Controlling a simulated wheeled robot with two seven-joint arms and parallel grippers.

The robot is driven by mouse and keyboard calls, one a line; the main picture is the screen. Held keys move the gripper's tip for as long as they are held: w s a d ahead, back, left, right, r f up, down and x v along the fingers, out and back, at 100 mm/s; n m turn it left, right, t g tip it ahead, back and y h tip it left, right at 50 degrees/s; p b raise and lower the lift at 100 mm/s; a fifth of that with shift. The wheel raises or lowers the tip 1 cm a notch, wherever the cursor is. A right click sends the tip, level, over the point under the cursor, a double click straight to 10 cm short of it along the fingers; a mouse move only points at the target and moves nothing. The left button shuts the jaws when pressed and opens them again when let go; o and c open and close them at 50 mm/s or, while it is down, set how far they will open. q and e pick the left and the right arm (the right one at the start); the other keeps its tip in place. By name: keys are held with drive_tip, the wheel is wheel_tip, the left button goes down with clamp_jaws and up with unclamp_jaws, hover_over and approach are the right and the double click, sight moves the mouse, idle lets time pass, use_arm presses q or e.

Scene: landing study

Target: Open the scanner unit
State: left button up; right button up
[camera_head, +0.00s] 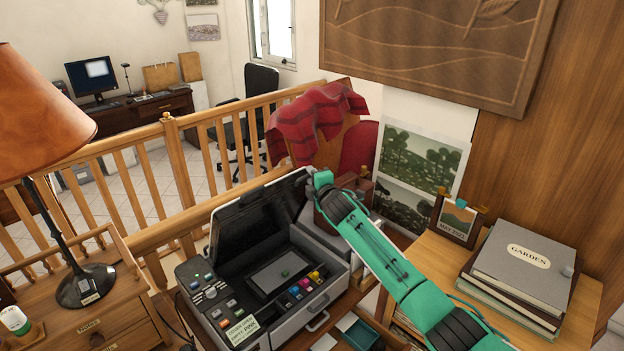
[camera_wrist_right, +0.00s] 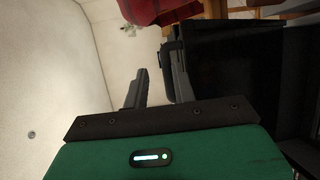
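The printer (camera_head: 322,288) stands on a low surface in the middle of the head view. Its dark scanner unit (camera_head: 252,222) is raised and tilted back, showing the inside with coloured ink cartridges (camera_head: 308,284). My right arm comes in from the right, and its gripper (camera_head: 308,186) is at the upper right corner of the raised unit. In the right wrist view the two fingers (camera_wrist_right: 158,82) are apart with a pale gap between them. One finger is close to the dark panel (camera_wrist_right: 225,75); I cannot tell whether it touches. My left gripper is out of view.
A desk lamp (camera_head: 84,284) stands on the wooden cabinet at left. A wooden railing (camera_head: 165,130) runs behind the printer. A red checked cloth (camera_head: 318,112) hangs behind the gripper. Books (camera_head: 525,265) and a small frame (camera_head: 457,220) stand on the right shelf.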

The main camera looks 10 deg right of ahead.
drive_tip(key=shift+f, duration=0.1)
drive_tip(key=shift+s, duration=0.15)
drive_tip(key=b+v, duration=0.4)
drive_tip(key=v, duration=0.9)
drive_tip(key=shift+s, duration=0.25)
drive_tip(key=shift+d, duration=0.1)
